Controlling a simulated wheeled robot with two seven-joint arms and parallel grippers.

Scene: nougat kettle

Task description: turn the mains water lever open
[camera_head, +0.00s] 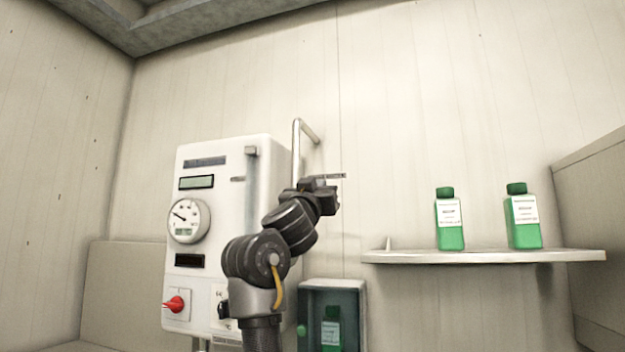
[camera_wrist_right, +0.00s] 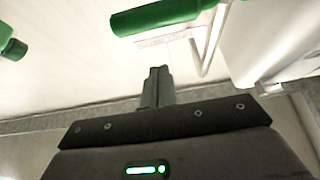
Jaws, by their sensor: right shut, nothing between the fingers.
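In the right wrist view a thick green bar (camera_wrist_right: 165,15), which looks like the lever's grip, lies across the top, beyond my fingertips. A pale bent pipe (camera_wrist_right: 212,42) and a small label plate (camera_wrist_right: 165,42) are beside it. The green bar is not visible there, probably hidden by my arm. My right gripper (camera_wrist_right: 157,72) is shut and empty, apart from the bar. My left gripper is not in view.
The white cabinet (camera_head: 220,150) carries a gauge (camera_head: 188,221) and a red knob (camera_head: 175,304). A shelf (camera_head: 480,257) holds two green bottles (camera_head: 450,220) (camera_head: 523,216) at right. A dark glass-fronted box (camera_head: 350,300) hangs below. Wall above the shelf is clear.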

